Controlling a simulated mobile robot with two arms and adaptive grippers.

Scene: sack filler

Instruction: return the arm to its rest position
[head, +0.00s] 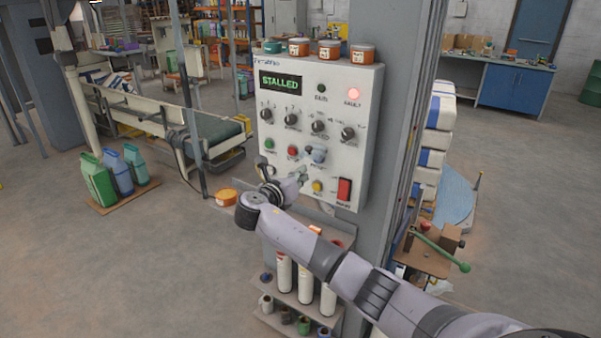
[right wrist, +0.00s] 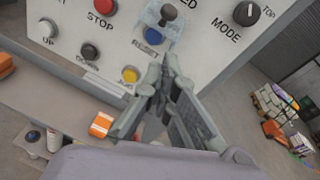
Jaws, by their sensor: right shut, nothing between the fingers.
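My right gripper (head: 303,177) is in front of the lower part of the control panel (head: 277,110), near its lower buttons. In the right wrist view the gripper (right wrist: 166,65) is shut and empty, with its fingertips just below the blue reset button (right wrist: 155,35). A clear guard or cover piece shows above that button. Whether the fingertips touch the panel cannot be told. The panel display (head: 281,83) reads "STALLED" and the fault lamp (head: 353,93) glows red. My left gripper is not in view.
Several orange-labelled jars (head: 329,50) stand on top of the panel. A shelf (head: 285,292) with white bottles is below it. A grey column (head: 396,90) rises at the panel's right. A conveyor (head: 150,115) and jugs (head: 98,180) are at left. The floor (head: 120,260) at front left is clear.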

